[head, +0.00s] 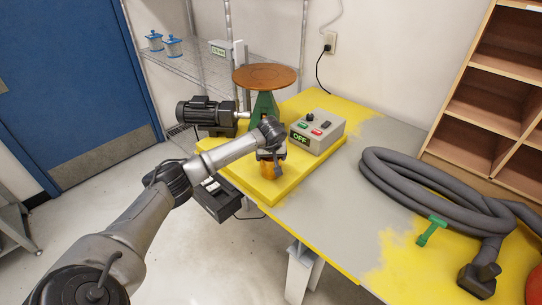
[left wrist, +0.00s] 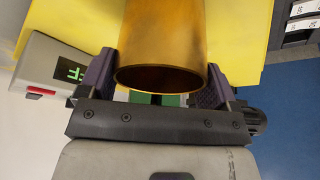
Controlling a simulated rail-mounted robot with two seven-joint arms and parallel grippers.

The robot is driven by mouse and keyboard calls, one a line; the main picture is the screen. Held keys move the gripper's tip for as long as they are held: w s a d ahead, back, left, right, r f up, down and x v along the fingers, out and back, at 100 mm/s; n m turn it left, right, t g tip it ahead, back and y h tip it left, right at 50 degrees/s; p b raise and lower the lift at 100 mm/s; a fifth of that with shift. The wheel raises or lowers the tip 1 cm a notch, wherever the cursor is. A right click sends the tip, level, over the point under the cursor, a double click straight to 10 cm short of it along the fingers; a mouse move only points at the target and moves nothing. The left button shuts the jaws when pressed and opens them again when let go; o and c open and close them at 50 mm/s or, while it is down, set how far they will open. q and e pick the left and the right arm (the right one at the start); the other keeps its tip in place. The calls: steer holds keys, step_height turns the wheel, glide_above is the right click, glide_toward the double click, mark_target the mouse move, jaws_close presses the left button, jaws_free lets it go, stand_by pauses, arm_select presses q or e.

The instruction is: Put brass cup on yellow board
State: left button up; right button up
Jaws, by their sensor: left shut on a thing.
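The brass cup (head: 271,167) is over the yellow board (head: 238,171) near its front edge in the head view. I cannot tell whether its lower end touches the board. My left gripper (head: 271,154) is shut on the cup, and the wrist hides part of it. In the left wrist view the cup (left wrist: 165,40) stands between the two purple fingers of the left gripper (left wrist: 158,82), with its open rim towards the camera. The yellow board (left wrist: 80,25) lies behind it. My right gripper is not in view.
A control box (head: 319,131) reading OFF and a green stand with a round brown top (head: 264,77) are close behind the gripper. A dark motor (head: 206,112) stands left. A grey hose (head: 420,185) and green handle (head: 432,231) lie right. The table's middle is clear.

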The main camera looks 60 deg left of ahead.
arm_select(q)
steer(key=shift+r, duration=0.1)
steer(key=o, duration=1.5)
steer(key=shift+o, duration=0.2)
